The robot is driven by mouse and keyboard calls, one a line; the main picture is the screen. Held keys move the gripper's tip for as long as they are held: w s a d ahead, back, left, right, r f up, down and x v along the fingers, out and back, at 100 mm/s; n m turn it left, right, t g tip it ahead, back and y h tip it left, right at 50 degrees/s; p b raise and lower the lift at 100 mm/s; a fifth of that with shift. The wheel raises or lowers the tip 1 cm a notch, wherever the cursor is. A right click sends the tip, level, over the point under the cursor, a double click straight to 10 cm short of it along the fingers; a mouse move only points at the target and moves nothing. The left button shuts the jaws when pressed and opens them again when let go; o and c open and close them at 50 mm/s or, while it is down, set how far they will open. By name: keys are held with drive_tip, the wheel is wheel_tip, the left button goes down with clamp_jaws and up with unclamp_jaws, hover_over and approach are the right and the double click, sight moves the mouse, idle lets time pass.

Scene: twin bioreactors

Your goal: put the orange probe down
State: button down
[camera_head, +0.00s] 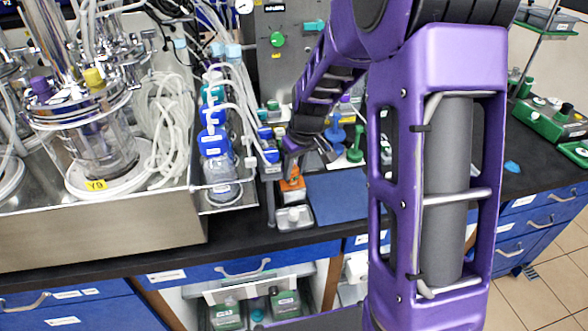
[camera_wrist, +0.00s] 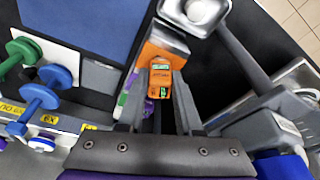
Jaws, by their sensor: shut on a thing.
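The orange probe (camera_wrist: 160,80), with small green patches on it, sits between the two fingers of my gripper (camera_wrist: 160,100) in the wrist view. The fingers are shut on it. In the head view my gripper (camera_head: 291,160) points down at the bench, with the orange probe (camera_head: 291,190) just below its fingertips. The probe is near the bench's front edge, behind a small metal dish (camera_head: 293,218). Its lower end is hidden, so I cannot tell whether it touches the surface under it.
A blue mat (camera_head: 338,196) lies right of the probe. Blue and green knobbed pieces (camera_wrist: 42,97) stand close by. A bottle with blue clips (camera_head: 217,170) and a steel tray with a glass vessel (camera_head: 100,140) are at the left. Bare black bench (camera_head: 420,200) shows at the right.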

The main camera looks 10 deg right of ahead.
drive_tip(key=c, duration=1)
unclamp_jaws()
drive_tip(key=shift+f, duration=0.15)
drive_tip(key=o, duration=0.4)
drive_tip(key=shift+r, duration=0.55)
drive_tip(key=v, duration=1.1)
drive_tip(key=shift+s+r+p, duration=0.1)
drive_tip(key=shift+r+p, duration=0.1)
drive_tip(key=shift+p, duration=0.2)
